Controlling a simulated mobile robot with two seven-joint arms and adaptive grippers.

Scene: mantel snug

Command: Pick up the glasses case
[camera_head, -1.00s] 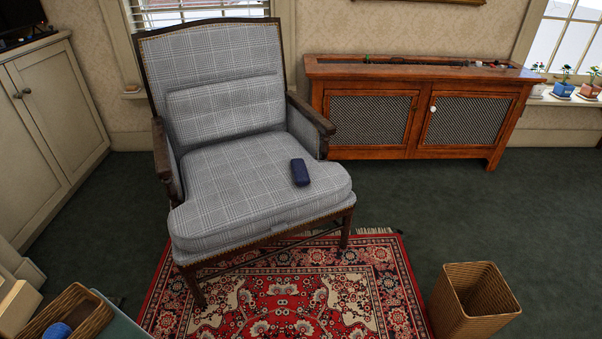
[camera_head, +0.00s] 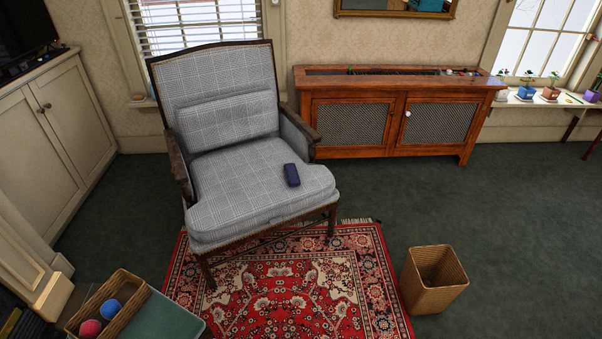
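The dark blue glasses case (camera_head: 292,175) lies on the seat of the grey checked armchair (camera_head: 235,198), right of the seat's middle. It is fully visible, with nothing on top of it. The chair has dark wooden arms, and its seat front faces my side, turned slightly to the right. Neither of my grippers shows in the head view.
A patterned red rug (camera_head: 290,290) lies under and in front of the chair. A wicker bin (camera_head: 432,282) stands at the right, and a basket with yarn balls (camera_head: 122,318) is at the lower left. A wooden cabinet (camera_head: 392,120) stands behind. Green carpet is clear at right.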

